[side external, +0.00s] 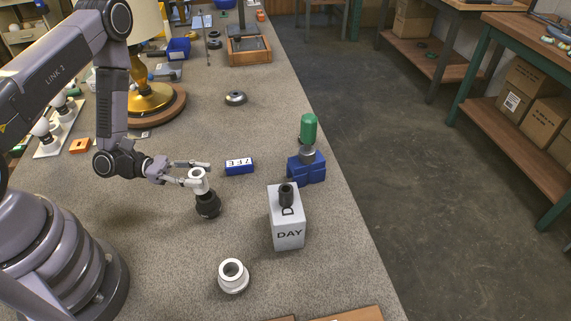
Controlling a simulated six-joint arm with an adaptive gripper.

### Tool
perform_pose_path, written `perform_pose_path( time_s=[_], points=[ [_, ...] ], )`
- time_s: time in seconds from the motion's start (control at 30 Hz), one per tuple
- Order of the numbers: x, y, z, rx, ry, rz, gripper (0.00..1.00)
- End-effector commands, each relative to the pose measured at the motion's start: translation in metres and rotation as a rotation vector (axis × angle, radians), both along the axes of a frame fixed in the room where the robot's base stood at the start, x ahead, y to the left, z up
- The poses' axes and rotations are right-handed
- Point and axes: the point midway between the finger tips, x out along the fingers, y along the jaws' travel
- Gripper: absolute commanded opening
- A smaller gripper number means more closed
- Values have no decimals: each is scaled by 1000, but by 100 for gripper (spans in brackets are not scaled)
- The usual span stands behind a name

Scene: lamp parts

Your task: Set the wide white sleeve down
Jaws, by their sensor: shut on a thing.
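My gripper (192,172) is shut on a small white sleeve (199,175) with an open round top. The sleeve is upright, directly above a black ribbed base piece (207,205) on the grey bench. Whether the sleeve rests on or in the black piece is hard to tell. A wider white flanged sleeve (233,284) stands on the bench nearer the camera, apart from my gripper, its dark hole facing up.
A grey block marked DAY (289,236) carries a small black cylinder (286,194). A blue labelled block (240,166) lies right of my gripper. A blue stand (306,171) holds a green-topped part (309,128). Bare bench (160,260) lies left of the flanged sleeve.

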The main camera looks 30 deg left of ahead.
Motion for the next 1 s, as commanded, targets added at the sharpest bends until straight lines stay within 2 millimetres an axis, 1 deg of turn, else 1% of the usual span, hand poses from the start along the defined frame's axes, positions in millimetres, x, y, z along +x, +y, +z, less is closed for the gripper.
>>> perform_pose_path(
  time_s=[0.03, 0.1, 0.2, 0.3, 0.37, 0.47, 0.53, 0.67, 0.83, 0.9, 1.0],
  points=[
    [-21, -8, -7, -3, 5, -78, 3],
    [-49, -16, -12, -2, 3, -184, 3],
    [-80, -23, -16, -2, 2, -298, 3],
    [-100, -26, -18, -1, 0, -369, 3],
    [-106, -27, -22, 0, 0, -391, 3],
    [-111, -28, -38, -1, 0, -406, 3],
    [-111, -28, -49, 0, 1, -407, 3],
    [-110, -28, -63, 0, 0, -406, 3],
    [-110, -28, -88, 1, 1, -405, 3],
    [-110, -28, -95, 1, 0, -405, 3],
    [-110, -28, -98, 1, 1, -404, 3]
  ],
)
